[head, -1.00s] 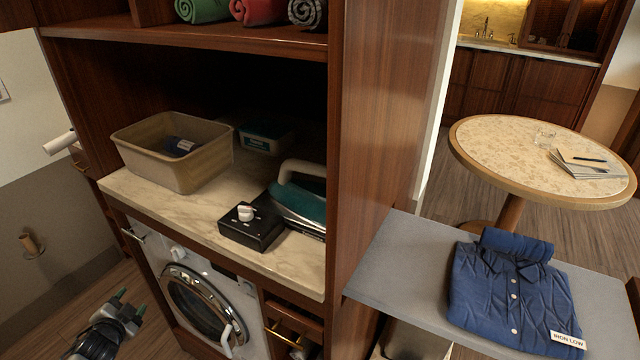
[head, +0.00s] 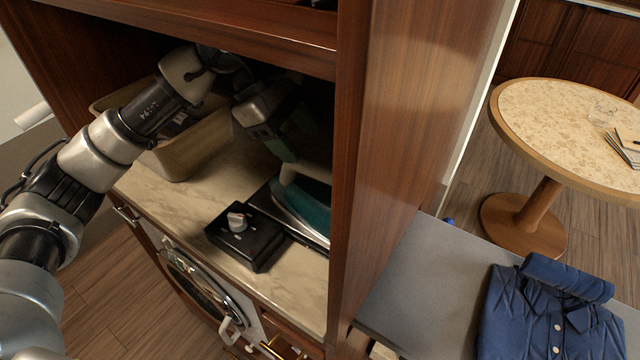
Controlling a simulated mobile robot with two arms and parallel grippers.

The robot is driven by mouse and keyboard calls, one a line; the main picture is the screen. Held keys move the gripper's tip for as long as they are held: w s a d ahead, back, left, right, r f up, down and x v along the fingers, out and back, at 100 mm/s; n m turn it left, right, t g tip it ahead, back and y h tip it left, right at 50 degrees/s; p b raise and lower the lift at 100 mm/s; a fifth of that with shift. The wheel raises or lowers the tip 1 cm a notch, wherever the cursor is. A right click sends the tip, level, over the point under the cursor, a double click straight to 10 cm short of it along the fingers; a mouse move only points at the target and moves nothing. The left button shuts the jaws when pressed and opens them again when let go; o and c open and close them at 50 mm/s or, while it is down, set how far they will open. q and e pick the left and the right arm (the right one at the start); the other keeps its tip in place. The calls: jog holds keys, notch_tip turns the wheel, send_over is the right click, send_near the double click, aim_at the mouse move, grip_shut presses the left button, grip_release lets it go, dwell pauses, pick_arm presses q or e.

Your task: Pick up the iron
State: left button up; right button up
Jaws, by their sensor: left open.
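The iron (head: 305,211) is teal with a pale handle and rests on a flat dark stand on the marble counter inside the cabinet niche, partly cut off by the wood side panel. A black box with a white dial (head: 246,234) sits just left of it. My left gripper (head: 286,152) reaches into the niche from the left, just above the iron's handle. It is open and points down toward the handle; the deep shade hides whether a finger touches it. My right gripper is not in view.
A beige bin (head: 196,146) stands left on the counter, partly behind my arm. A shelf (head: 215,28) crosses above the niche, and a wood panel (head: 385,140) closes its right side. A grey board with a folded blue shirt (head: 552,318) lies right. A round table (head: 565,135) stands beyond.

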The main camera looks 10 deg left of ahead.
aim_at(311, 163)
pick_arm(q)
jog(key=shift+w+a+m+y, duration=0.15)
jog(key=shift+w+m+y, duration=0.1)
jog(key=shift+m+y, duration=0.25)
jog(key=shift+f+y, duration=0.1)
jog(key=shift+y, duration=0.2)
jog(key=shift+s+d+f+p, duration=0.25)
jog(key=shift+f+p, duration=0.1)
jog(key=shift+f, duration=0.15)
jog(key=shift+s+d+f+p, duration=0.1)
jog(key=shift+d+f+p, duration=0.1)
jog(key=shift+f+p, duration=0.25)
jog(key=p+x, duration=0.1)
jog(key=x, duration=0.4)
jog(key=shift+p, duration=0.4)
grip_shut()
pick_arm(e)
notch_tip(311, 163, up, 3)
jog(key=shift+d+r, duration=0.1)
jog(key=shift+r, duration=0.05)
pick_arm(q)
jog(key=shift+w+r, duration=0.1)
jog(key=shift+r, duration=0.05)
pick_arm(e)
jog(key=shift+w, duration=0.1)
